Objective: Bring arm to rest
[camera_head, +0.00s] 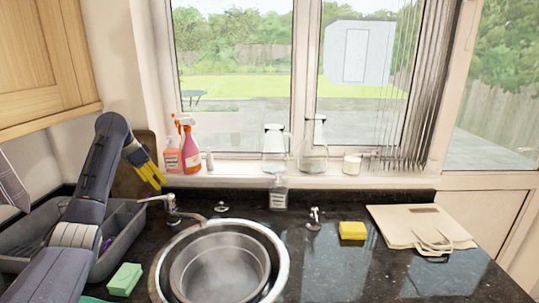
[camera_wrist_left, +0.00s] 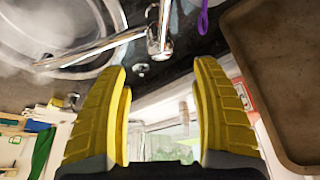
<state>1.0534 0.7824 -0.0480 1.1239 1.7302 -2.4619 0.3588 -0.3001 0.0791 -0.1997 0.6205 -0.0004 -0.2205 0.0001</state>
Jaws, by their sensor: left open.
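My left arm (camera_head: 88,195) comes in from the left over the grey caddy. My left gripper (camera_head: 157,184) has yellow fingers and hangs near the wall, close to the tap. In the left wrist view the two yellow fingers of this gripper (camera_wrist_left: 160,68) stand apart with nothing between them. My right arm and right gripper are not in view.
A metal sink bowl (camera_head: 281,268) holds a steaming pan (camera_head: 220,268). The tap (camera_head: 172,208), grey caddy (camera_head: 118,235), green sponge (camera_head: 125,279), yellow sponge (camera_head: 352,230), soap bottle (camera_head: 278,193) and a beige bag (camera_head: 400,222) surround it. The front right granite is clear.

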